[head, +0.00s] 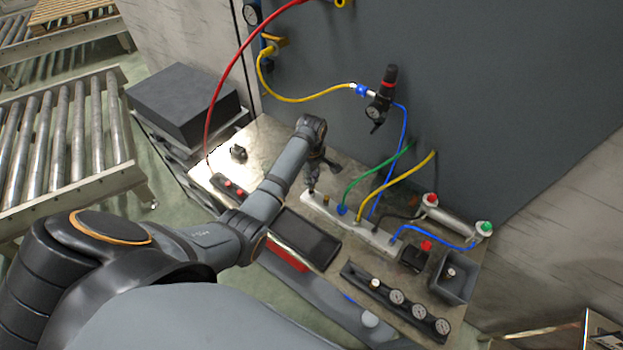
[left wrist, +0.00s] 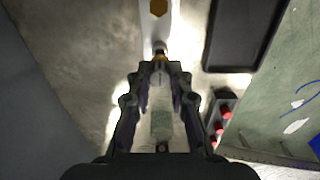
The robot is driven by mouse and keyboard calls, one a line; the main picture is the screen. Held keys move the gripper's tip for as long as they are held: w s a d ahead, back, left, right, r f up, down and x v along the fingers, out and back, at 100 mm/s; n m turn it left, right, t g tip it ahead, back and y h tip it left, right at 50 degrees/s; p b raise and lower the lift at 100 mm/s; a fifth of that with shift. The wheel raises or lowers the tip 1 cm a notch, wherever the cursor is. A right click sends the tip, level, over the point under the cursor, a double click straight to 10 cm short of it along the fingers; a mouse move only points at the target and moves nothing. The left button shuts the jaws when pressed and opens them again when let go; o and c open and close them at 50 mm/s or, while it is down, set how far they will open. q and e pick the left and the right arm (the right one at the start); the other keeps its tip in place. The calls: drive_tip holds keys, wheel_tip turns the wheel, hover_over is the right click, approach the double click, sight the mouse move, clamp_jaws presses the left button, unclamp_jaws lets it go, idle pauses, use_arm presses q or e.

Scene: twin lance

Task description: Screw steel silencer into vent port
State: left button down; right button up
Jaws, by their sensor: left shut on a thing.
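My left gripper (head: 311,188) is at the left end of the pale manifold bar (head: 378,238), pointing down at it. In the left wrist view the fingertips (left wrist: 160,66) are closed together on a small part with a steel and brass look, which I take for the steel silencer (left wrist: 160,47). It sits over the near end of the bar (left wrist: 172,30). The port under it is hidden, so I cannot tell how far it is in. A brass hex fitting (left wrist: 158,8) is farther along the bar. My right gripper is not in view.
Green, yellow and blue hoses rise from the bar. A gauge block (head: 397,300) and a grey bin (head: 453,279) with a small part inside are to the right. A box with red buttons (head: 233,189) is to the left.

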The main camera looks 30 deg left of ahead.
use_arm(q)
drive_tip(key=shift+f+b, duration=0.6)
drive_tip(key=shift+f, duration=0.6)
drive_tip(key=c, duration=1.1)
unclamp_jaws()
drive_tip(key=shift+c, duration=0.2)
wheel_tip(320, 180, up, 12)
drive_tip(key=shift+c, duration=0.4)
